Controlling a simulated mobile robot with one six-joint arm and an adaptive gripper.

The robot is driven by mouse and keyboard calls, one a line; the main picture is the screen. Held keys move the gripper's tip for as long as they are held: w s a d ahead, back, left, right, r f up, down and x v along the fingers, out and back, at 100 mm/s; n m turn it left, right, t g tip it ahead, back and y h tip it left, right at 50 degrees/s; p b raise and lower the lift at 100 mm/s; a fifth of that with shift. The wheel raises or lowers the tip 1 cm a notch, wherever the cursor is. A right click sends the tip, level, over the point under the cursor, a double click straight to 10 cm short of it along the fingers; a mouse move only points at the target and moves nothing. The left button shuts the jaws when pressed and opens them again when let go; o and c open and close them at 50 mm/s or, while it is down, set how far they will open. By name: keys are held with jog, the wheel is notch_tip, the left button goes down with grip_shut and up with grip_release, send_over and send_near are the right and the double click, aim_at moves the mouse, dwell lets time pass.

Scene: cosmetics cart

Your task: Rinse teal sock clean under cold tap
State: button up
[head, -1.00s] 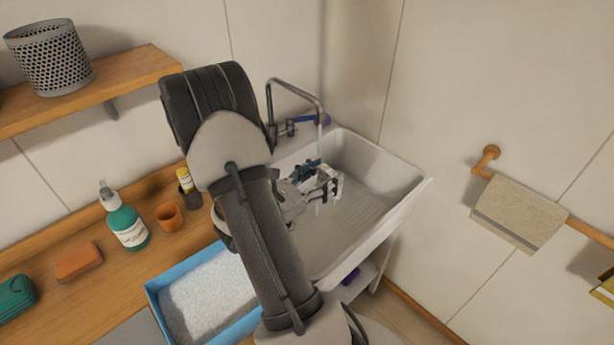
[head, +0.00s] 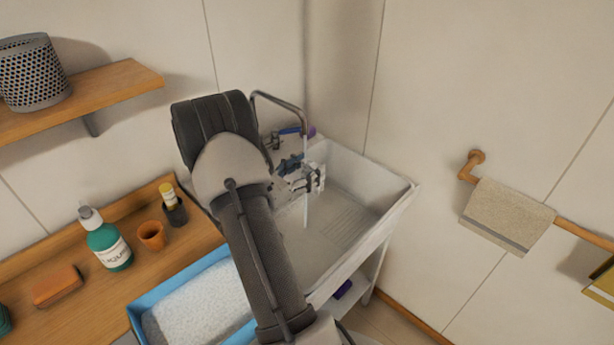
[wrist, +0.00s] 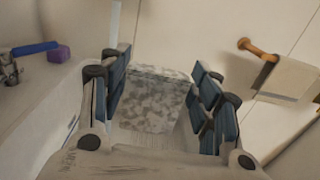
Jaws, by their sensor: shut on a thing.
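My gripper (head: 306,180) is over the white sink (head: 398,202), below the tap (head: 283,99). In the wrist view my gripper (wrist: 160,78) has its blue-padded fingers closed on a pale, grey-white mottled piece (wrist: 158,98). No teal shows on this piece, so I cannot tell whether it is the sock. In the head view my gripper largely hides it. A thin stream of water (head: 306,207) runs from the spout, passing at the gripper and falling into the sink. A blue tap handle (wrist: 36,48) shows in the wrist view.
A blue tub (head: 142,306) of white foam or granules stands left of the sink. The wooden counter holds a teal pump bottle (head: 109,247), an orange cup (head: 152,236) and a brown block (head: 57,285). A towel (head: 507,215) hangs on the right wall.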

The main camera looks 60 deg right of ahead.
aim_at(303, 165)
jog(key=shift+w+d+f+b, duration=0.2)
jog(key=shift+w+d, duration=0.2)
jog(key=shift+d, duration=0.25)
jog(key=shift+w+d+f+b, duration=0.1)
jog(key=shift+w+d+b, duration=0.2)
jog(key=shift+d, duration=0.4)
jog(key=shift+w+d+f+b, duration=0.1)
jog(key=shift+w+d+f, duration=0.05)
jog(key=shift+w+d, duration=0.4)
jog(key=shift+s+d, duration=0.1)
jog(key=shift+d, duration=0.05)
jog(key=shift+s, duration=0.15)
jog(key=shift+s+d, duration=0.3)
jog(key=shift+s, duration=0.1)
jog(key=shift+w+a, duration=0.1)
jog(key=shift+w+a, duration=0.25)
jog(key=shift+w, duration=0.2)
jog(key=s+a, duration=0.4)
jog(key=a, duration=0.3)
jog(key=shift+p, duration=0.45)
